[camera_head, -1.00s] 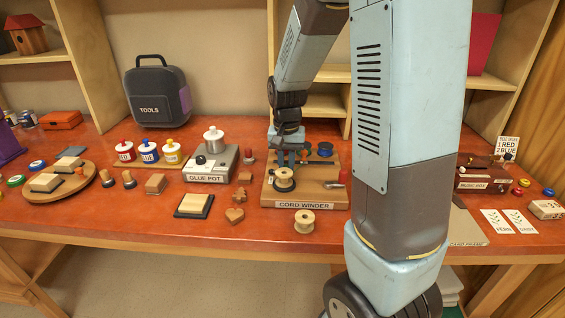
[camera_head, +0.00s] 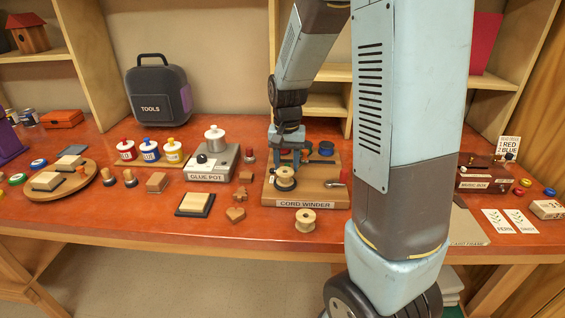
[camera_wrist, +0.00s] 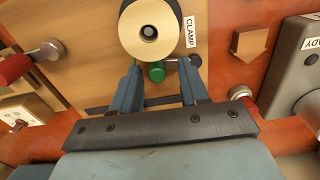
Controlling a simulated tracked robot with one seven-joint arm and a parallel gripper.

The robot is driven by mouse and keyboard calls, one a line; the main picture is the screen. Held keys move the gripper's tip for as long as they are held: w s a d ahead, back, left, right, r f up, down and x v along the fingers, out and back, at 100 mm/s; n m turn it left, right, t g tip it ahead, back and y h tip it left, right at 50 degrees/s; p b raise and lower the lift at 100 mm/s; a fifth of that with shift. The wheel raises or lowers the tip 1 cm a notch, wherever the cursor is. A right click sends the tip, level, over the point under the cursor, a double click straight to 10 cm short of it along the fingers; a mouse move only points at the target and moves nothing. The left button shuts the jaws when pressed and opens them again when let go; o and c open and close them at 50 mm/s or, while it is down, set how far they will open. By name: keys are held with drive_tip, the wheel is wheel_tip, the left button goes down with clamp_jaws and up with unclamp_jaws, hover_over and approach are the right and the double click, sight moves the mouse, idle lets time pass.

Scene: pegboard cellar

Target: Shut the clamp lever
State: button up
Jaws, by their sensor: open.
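The cord winder (camera_head: 330,198) is a wooden board near the middle of the bench, with a wooden spool (camera_head: 284,178) mounted on it. In the wrist view the spool (camera_wrist: 151,32) stands beside a white CLAMP label (camera_wrist: 190,32). A green knob (camera_wrist: 156,73), seemingly the clamp lever's grip, shows just below the spool. My gripper (camera_wrist: 160,80) is open, pointing down, with one finger on each side of the green knob. I cannot tell whether either finger touches it. In the head view my gripper (camera_head: 290,160) is low over the board, behind the spool.
A loose spool (camera_head: 305,220) lies in front of the winder. The glue pot (camera_head: 214,160) stands to its left, with small wooden shapes (camera_head: 235,214) between. A red-handled crank (camera_wrist: 18,66) is on the board. The music box (camera_head: 484,178) is far right.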

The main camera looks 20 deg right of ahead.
wheel_tip(320, 180, up, 14)
drive_tip(key=shift+f, duration=0.2)
idle(0.7)
drive_tip(key=s+r+n+t, duration=0.2)
drive_tip(key=s, duration=0.8)
drive_tip(key=s+r+n+t, duration=0.2)
drive_tip(key=s+r+t, duration=0.1)
drive_tip(key=s, duration=0.7)
drive_tip(key=shift+s+a+r+n+t, duration=0.2)
drive_tip(key=shift+s+n+t, duration=0.1)
drive_tip(key=shift+n, duration=0.1)
